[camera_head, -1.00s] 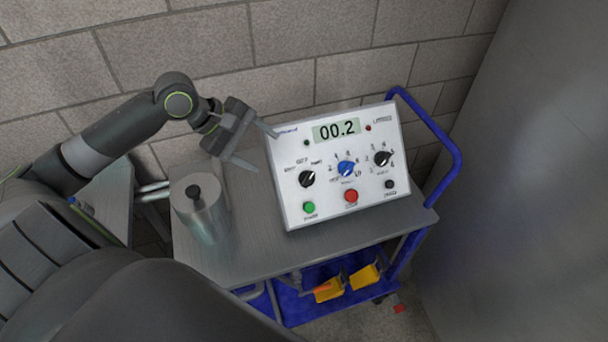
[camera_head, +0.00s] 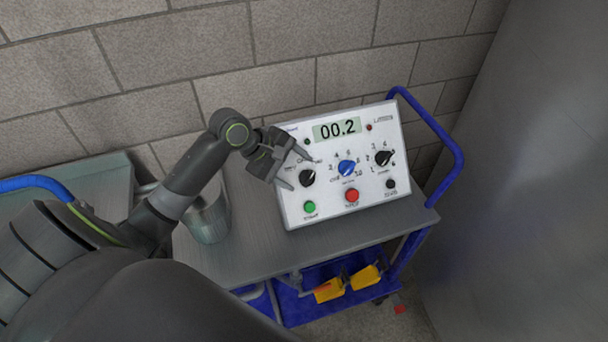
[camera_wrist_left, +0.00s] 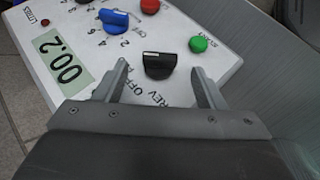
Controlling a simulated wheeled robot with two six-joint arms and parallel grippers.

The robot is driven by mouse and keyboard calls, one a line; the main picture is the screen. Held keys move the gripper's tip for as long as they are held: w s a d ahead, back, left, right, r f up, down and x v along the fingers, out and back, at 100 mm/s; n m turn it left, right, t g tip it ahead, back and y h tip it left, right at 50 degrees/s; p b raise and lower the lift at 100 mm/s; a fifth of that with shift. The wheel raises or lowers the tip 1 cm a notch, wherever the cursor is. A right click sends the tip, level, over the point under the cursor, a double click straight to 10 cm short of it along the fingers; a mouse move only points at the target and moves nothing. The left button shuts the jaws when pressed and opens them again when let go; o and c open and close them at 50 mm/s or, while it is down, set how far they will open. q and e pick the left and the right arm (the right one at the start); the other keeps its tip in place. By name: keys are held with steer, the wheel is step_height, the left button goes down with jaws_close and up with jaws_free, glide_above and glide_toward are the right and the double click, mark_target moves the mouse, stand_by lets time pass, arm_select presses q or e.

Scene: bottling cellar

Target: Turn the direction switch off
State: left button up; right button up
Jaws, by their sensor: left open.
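A white control box (camera_head: 330,208) stands on the cart top, its sloped face showing a "00.2" display (camera_head: 337,129). The direction switch is the black knob (camera_head: 307,178) at the left of the face. In the left wrist view this knob (camera_wrist_left: 159,65) sits near labels reading "REV" and "OFF", with a third label partly hidden. My left gripper (camera_head: 298,168) is open at the knob. In the wrist view its fingers (camera_wrist_left: 160,82) lie on either side of the knob, apart from it. I cannot tell the knob's exact setting. My right gripper is not in view.
A blue knob (camera_head: 346,168), another black knob (camera_head: 383,158), a green button (camera_head: 310,207) and a red button (camera_head: 352,195) share the face. A metal canister (camera_head: 211,222) stands left of the box. A blue cart handle (camera_head: 447,150) rises at right.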

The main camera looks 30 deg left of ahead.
mark_target(307, 178)
arm_select(q)
steer(key=shift+x, duration=1.95)
